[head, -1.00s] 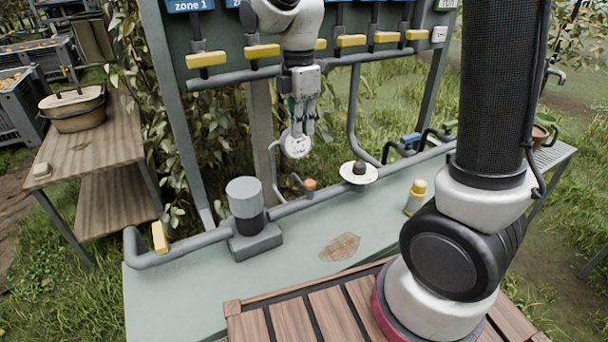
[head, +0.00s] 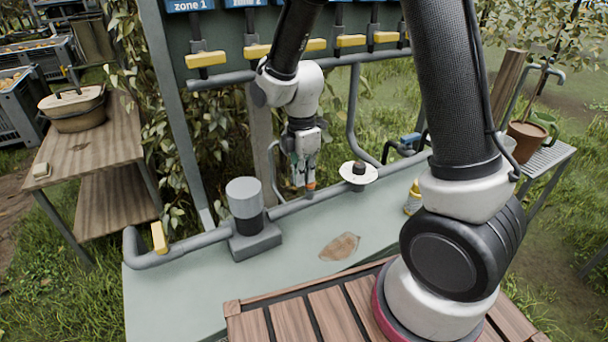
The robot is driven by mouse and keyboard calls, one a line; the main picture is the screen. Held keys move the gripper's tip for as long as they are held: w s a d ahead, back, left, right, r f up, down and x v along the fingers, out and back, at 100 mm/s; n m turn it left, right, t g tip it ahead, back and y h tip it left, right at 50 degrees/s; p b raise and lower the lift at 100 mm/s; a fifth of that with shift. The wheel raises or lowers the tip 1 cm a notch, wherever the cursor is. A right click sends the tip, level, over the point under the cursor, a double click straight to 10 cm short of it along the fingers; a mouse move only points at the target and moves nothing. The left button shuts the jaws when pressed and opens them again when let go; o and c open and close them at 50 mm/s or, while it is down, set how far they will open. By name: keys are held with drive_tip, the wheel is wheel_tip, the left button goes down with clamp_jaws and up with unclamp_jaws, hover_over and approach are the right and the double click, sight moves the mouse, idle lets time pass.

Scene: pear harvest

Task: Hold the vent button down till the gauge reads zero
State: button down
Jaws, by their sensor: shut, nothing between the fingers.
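The orange vent button (head: 311,185) stands on a short stub of the grey pipe at the middle of the bench. Only a small part of it shows beside my fingertips. My gripper (head: 302,183) is shut and empty, pointing down with its tips at the button. I cannot tell whether they touch it or whether the button is pressed. The round gauge is hidden behind my gripper, so its needle cannot be read.
A grey cylinder (head: 245,199) stands left of the button, and a white disc with a black knob (head: 358,172) stands right. Yellow levers (head: 206,59) line the upper pipe. A yellow bottle (head: 413,197) is partly behind my arm. The bench front is clear except for a brown patch (head: 340,247).

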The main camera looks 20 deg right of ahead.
drive_tip(key=shift+s+f, duration=0.15)
drive_tip(key=shift+f, duration=1)
drive_tip(key=shift+s+d, duration=0.1)
drive_tip(key=shift+s, duration=0.05)
idle(1.3)
idle(2.5)
wheel_tip(320, 180, up, 14)
drive_tip(key=w, duration=0.1)
drive_tip(key=shift+w+a, duration=0.15)
drive_tip(key=shift+a, duration=0.1)
drive_tip(key=shift+r, duration=0.1)
